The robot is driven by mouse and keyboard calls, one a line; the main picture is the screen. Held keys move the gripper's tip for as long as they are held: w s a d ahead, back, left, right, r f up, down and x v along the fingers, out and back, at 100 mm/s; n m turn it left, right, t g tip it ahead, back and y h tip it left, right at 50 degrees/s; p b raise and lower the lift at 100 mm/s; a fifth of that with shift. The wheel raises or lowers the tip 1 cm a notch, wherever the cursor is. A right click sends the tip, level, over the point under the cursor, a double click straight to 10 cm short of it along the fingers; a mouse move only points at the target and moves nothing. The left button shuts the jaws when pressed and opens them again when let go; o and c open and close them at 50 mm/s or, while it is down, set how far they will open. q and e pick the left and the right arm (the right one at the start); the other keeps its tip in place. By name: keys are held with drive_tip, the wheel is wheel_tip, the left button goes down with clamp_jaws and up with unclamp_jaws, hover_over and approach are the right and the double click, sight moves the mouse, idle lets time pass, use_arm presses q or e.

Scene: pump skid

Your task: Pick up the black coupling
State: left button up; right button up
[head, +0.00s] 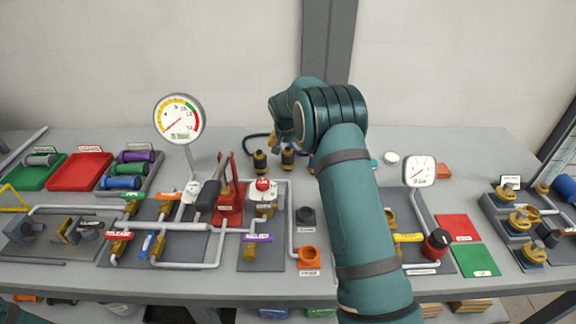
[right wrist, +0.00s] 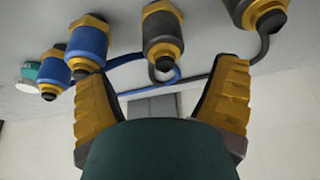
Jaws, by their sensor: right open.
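Two dark couplings with yellow-brass collars stand at the back of the table in the head view, one at the left (head: 260,162) and one right of it (head: 288,158). In the right wrist view, one black coupling (right wrist: 163,36) shows beyond the gap between my fingers, and a second dark one (right wrist: 262,12) is cut off at the top right. I cannot tell which one is meant. My left gripper is not in view.
Blue couplings (right wrist: 88,42) stand beside the black one, with hoses running from this row. A gauge (head: 180,119), a red bracket (head: 229,205) and pipework crowd the table in front. Trays (head: 80,170) lie at left. My right arm hides part of the table.

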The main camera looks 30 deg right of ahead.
sight(288, 153)
drive_tip(key=shift+a+x, duration=0.15)
drive_tip(key=shift+x, duration=1.35)
drive_tip(key=shift+a+x, duration=0.1)
drive_tip(key=shift+x, duration=1.4)
drive_tip(key=shift+w, duration=0.1)
drive_tip(key=c, duration=1.4)
